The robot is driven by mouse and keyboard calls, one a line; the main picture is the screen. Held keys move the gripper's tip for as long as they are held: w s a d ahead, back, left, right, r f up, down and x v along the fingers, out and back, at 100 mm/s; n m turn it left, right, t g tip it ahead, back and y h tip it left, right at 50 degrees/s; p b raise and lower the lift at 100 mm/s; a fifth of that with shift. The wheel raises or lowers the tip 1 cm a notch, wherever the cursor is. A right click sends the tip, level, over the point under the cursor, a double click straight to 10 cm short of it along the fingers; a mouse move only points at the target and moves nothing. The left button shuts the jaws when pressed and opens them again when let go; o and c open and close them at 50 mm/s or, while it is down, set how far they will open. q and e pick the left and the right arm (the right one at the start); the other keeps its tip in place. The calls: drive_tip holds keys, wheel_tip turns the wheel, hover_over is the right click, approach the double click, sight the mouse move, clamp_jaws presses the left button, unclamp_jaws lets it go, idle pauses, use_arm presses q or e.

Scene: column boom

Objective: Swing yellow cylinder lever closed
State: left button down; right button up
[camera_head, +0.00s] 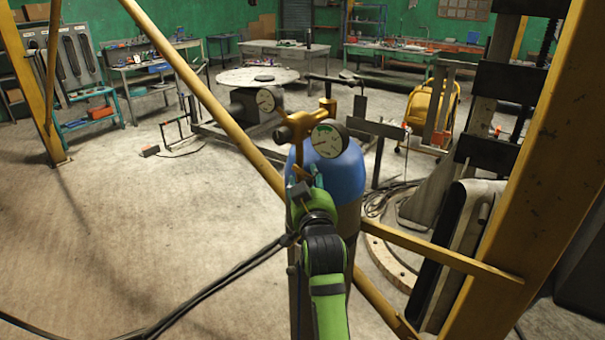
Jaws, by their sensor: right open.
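A gas cylinder with a blue top (344,172) stands upright in front of me. A yellow brass-like valve with a lever (296,126) sits on top of it. A round white gauge (328,140) is fixed at the valve's right. My green right arm comes up from the bottom middle and hides much of the cylinder's front. My right gripper (303,188) is open, just below the valve and in front of the blue top. I cannot tell whether it touches the cylinder. My left gripper is not in view.
A yellow diagonal bar (205,95) crosses behind the cylinder. A thick yellow column (530,190) and a horizontal yellow bar (430,250) stand close at the right. Open concrete floor (150,230) lies to the left.

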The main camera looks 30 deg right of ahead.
drive_tip(key=shift+w+d+f, duration=0.1)
drive_tip(key=shift+w+d, duration=0.15)
drive_tip(key=shift+s+a, duration=0.1)
drive_tip(key=shift+s, duration=0.15)
drive_tip(key=shift+s+a+r, duration=0.3)
drive_tip(key=shift+s+r, duration=0.05)
drive_tip(key=shift+s, duration=0.1)
clamp_jaws()
drive_tip(key=shift+d+r+n+g, duration=0.1)
drive_tip(key=shift+r+n+g, duration=0.5)
drive_tip(key=shift+n, duration=0.1)
drive_tip(key=shift+n+g, duration=0.3)
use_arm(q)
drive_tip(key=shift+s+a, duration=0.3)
use_arm(e)
drive_tip(key=shift+r+g, duration=0.1)
drive_tip(key=shift+g, duration=0.2)
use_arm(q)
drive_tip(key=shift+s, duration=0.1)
